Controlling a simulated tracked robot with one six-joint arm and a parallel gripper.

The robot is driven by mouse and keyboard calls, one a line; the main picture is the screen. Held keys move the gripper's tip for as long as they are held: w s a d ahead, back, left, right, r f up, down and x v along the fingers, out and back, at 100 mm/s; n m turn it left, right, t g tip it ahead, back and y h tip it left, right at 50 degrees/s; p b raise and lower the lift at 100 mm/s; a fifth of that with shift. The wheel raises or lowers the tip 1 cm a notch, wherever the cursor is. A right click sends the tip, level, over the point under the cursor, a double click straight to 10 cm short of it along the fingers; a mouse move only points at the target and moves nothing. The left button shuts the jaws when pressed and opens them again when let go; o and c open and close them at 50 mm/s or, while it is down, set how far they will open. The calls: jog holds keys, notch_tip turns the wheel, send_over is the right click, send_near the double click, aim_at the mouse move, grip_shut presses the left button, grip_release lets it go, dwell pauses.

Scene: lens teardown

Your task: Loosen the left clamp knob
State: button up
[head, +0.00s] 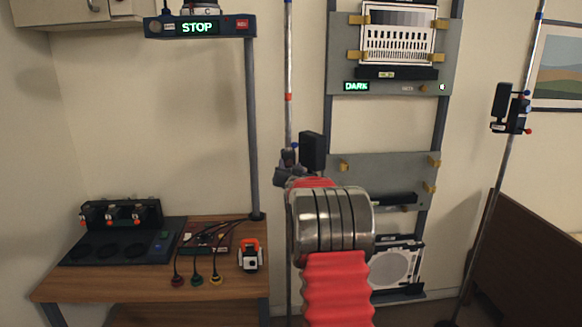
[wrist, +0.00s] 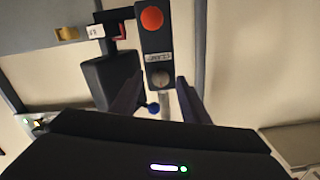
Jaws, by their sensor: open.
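The left clamp (head: 288,163) is on the left upright pole in the head view, beside a black box (head: 312,150). In the wrist view, the clamp body (wrist: 153,40) is a dark block with an orange round disc (wrist: 152,18) and a small label that seems to read CLAMP. A round grey-brown knob (wrist: 161,78) sits just below the label. A small blue knob (wrist: 153,107) shows lower down. My gripper (wrist: 157,88) is open, its dark fingers on either side of the grey-brown knob. I see no contact.
A right pole carries a similar clamp (head: 511,112). Behind my arm stands a rack with grey panels (head: 378,170). A wooden bench (head: 150,294) at left holds a charger-like dock (head: 122,232) and a small orange-white device (head: 250,257). The black box also shows in the wrist view (wrist: 112,80), close to the left finger.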

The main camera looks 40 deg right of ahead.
jog(key=shift+w+d, duration=0.25)
jog(key=shift+w, duration=0.05)
jog(key=shift+c, duration=0.7)
jog(key=c, duration=0.9)
jog(key=shift+d, duration=0.15)
